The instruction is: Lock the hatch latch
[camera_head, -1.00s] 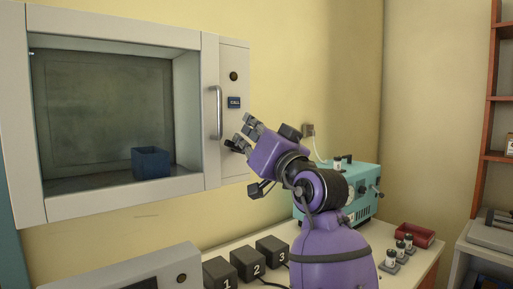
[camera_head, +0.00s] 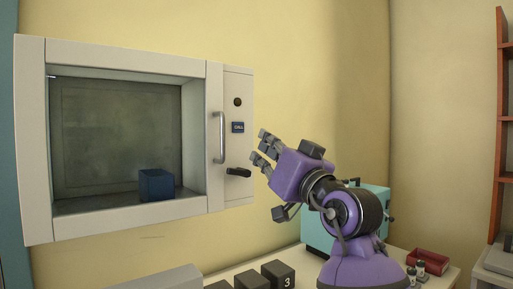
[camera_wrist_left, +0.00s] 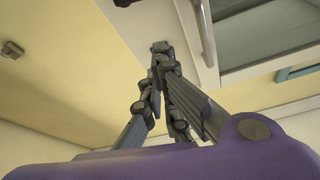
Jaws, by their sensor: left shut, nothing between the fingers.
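The hatch (camera_head: 32,150) is a pale wall unit with a large window and a vertical bar handle (camera_head: 218,137) on its right side; its door appears shut. The latch (camera_head: 238,172) is a short dark lever on the narrow panel right of the door, lying roughly horizontal. My left gripper (camera_head: 260,146) is shut and empty, just right of that panel and slightly above the latch, apart from it in the picture. Its fingertips also show in the left wrist view (camera_wrist_left: 160,48), close together; the latch cannot be made out there. My right gripper is not in view.
A dark round knob (camera_head: 238,102) and a blue label (camera_head: 238,127) sit above the latch. A blue box (camera_head: 156,185) is inside the hatch. Below are a teal device (camera_head: 318,228), black blocks (camera_head: 278,273) and a red tray (camera_head: 428,260). The wall right of the panel is clear.

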